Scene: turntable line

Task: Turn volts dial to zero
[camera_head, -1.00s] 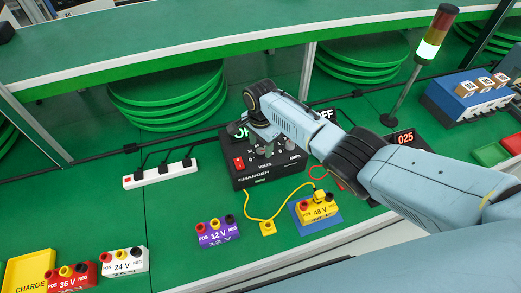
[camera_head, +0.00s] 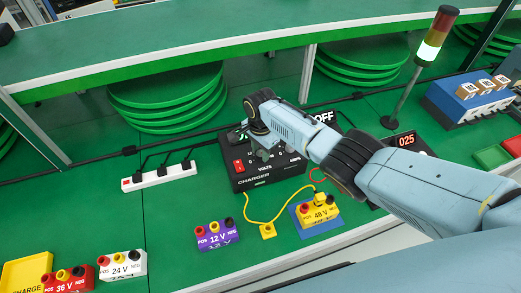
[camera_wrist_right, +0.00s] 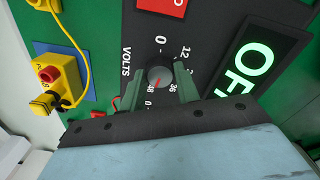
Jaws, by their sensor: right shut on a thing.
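The black charger (camera_head: 240,178) stands on the green bench with a VOLTS label on its face. In the right wrist view the grey round volts dial (camera_wrist_right: 160,75) sits between the two green fingers of my right gripper (camera_wrist_right: 160,88). My right gripper is shut on the dial. The dial's red pointer points toward the 48 mark, with 36 beside it and a 0 on the opposite side. In the head view my right gripper (camera_head: 265,145) is over the charger and hides the dial. My left gripper is not in view.
A display (camera_head: 322,118) reads OFF. A yellow 48 V block (camera_head: 320,213) sits on a blue pad, with a yellow cable near the charger's front. A purple 12 V block (camera_head: 217,236) and a white power strip (camera_head: 160,176) stand to the left. A signal tower (camera_head: 430,50) stands behind right.

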